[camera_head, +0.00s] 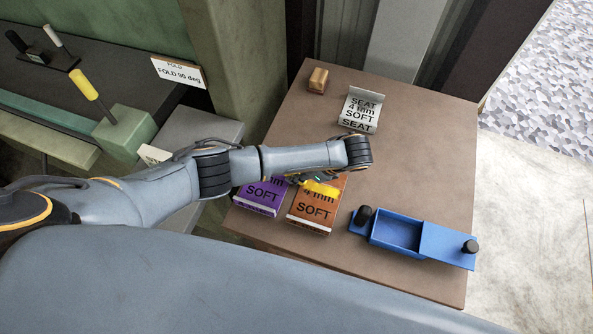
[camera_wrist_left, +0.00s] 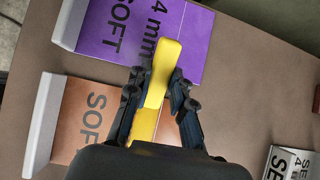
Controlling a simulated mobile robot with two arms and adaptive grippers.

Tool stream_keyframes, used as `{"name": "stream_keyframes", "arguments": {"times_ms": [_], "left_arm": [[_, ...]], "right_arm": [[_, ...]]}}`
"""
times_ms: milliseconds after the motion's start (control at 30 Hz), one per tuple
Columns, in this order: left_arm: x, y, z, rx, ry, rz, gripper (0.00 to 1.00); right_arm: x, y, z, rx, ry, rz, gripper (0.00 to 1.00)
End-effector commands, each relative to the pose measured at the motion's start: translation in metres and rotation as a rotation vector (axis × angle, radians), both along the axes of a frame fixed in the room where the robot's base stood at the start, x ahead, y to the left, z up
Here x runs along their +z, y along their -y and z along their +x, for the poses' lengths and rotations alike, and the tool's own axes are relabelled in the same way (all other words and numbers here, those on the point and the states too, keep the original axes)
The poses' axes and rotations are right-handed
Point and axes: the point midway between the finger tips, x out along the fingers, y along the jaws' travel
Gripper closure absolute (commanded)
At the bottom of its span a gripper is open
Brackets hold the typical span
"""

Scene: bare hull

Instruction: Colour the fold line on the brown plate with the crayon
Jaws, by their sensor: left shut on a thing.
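The brown plate (camera_head: 312,218), marked SOFT, lies on the brown table and is partly covered by my left arm. It also shows at the left of the wrist view (camera_wrist_left: 72,130), with a pale strip along one end. My left gripper (camera_wrist_left: 158,88) is shut on a yellow crayon (camera_wrist_left: 164,58), which also shows in the head view (camera_head: 322,188). The gripper is over the brown plate, and the crayon's far end points toward the purple plate. I cannot tell whether the crayon touches a plate. My right gripper is out of view.
A purple plate (camera_head: 258,198) lies left of the brown one. A blue box (camera_head: 395,234) with black knobs is at the right. A grey SEAT plate (camera_head: 359,110) and a small wooden block (camera_head: 318,80) are at the back. Bare table (camera_head: 420,150) lies right.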

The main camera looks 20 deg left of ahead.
Motion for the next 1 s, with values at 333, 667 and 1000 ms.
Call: {"name": "stream_keyframes", "arguments": {"times_ms": [333, 667, 1000], "left_arm": [[0.001, 0.017, 0.000, -0.001, 0.001, -0.002, 1.00], [0.002, 0.035, -0.001, 0.000, 0.000, 0.000, 1.00], [0.001, 0.051, -0.002, 0.000, 0.000, -0.001, 1.00]], "right_arm": [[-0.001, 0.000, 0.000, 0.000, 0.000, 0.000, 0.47], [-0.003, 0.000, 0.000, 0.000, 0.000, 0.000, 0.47], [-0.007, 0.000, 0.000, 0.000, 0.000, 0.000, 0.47]]}}
